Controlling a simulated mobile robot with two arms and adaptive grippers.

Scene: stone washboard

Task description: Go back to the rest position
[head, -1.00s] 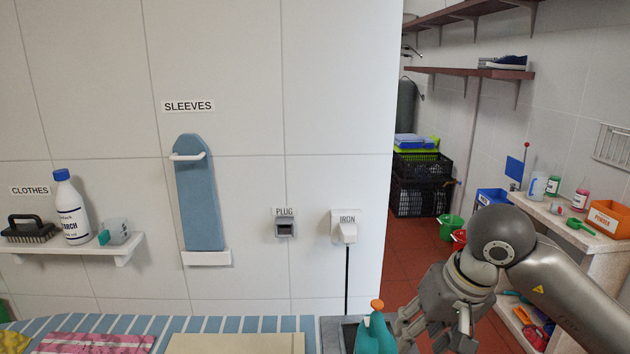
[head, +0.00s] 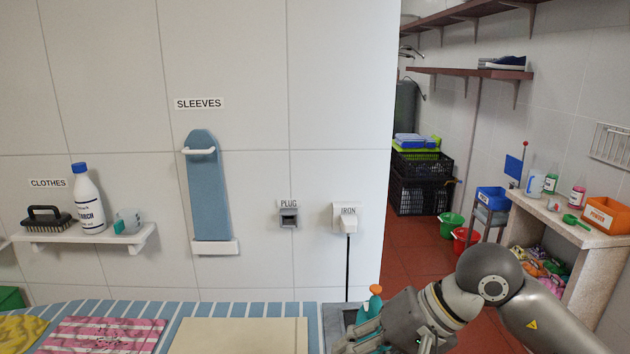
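My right gripper (head: 385,342) is at the bottom of the head view, right of centre, beside the teal iron (head: 368,301). The iron has an orange knob and stands on a dark grey rest (head: 334,325) at the right end of the striped board. My gripper and arm hide part of it. The fingers are partly cut off by the lower edge, and I cannot tell whether they are open or shut, or touch the iron. My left gripper is not in view.
The blue-striped board (head: 248,309) carries a beige cloth (head: 240,334), a pink striped cloth (head: 104,334) and a yellow cloth (head: 18,330). A wall shelf (head: 90,238) holds a brush, a bottle and a cup. A black cord hangs from the IRON socket (head: 348,222). Red floor lies open behind.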

